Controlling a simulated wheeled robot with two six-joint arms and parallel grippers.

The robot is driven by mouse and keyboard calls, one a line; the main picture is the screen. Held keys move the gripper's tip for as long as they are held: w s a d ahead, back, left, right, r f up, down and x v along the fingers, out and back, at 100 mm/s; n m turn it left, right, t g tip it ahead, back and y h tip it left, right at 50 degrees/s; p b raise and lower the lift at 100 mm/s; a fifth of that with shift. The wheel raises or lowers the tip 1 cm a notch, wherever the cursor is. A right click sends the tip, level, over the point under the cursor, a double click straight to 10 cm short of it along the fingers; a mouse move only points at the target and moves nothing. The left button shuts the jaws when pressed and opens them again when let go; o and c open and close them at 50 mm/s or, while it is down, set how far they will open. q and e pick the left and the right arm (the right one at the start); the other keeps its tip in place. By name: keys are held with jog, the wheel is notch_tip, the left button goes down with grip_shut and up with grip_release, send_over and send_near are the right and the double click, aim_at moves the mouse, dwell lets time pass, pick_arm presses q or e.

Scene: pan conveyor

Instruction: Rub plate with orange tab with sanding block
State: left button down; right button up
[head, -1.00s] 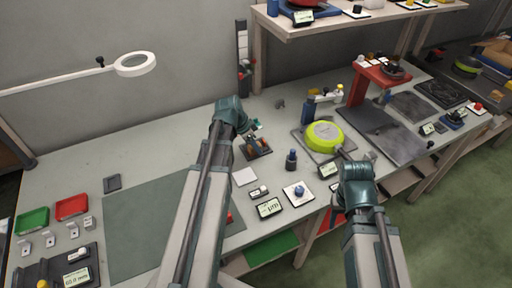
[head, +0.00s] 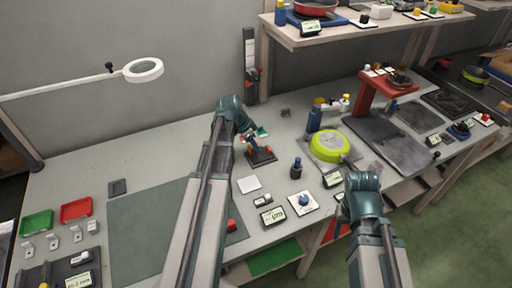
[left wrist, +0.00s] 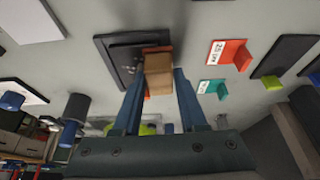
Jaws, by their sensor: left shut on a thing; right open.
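My left gripper (left wrist: 155,105) is shut on a tan block (left wrist: 159,75), which looks like the sanding block. An orange-red piece (left wrist: 156,50) shows just behind it. The block is over or against a dark tray (left wrist: 118,48); whether it touches is unclear. In the head view my left gripper (head: 256,137) is at this dark tray (head: 262,158). An orange tab with a label (left wrist: 228,54) and a teal tab (left wrist: 211,88) lie beside it in the left wrist view. I cannot tell which plate the orange tab belongs to. My right gripper (head: 352,185) is open; its fingers are mostly hidden by its arm.
A green pan (head: 329,146) stands right of the tray. A red stand (head: 372,95) is further right.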

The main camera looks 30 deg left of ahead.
aim_at(265, 162)
pick_arm(q)
jog(key=shift+r, duration=0.1)
jog(key=shift+s+d+f, duration=0.2)
jog(key=shift+s+d, duration=0.8)
jog(key=shift+d, duration=0.15)
jog(key=shift+s+d+r, duration=0.1)
jog(key=shift+s+d, duration=0.8)
jog(key=shift+d, duration=0.2)
notch_tip(265, 162, up, 6)
jog(key=p, duration=0.6)
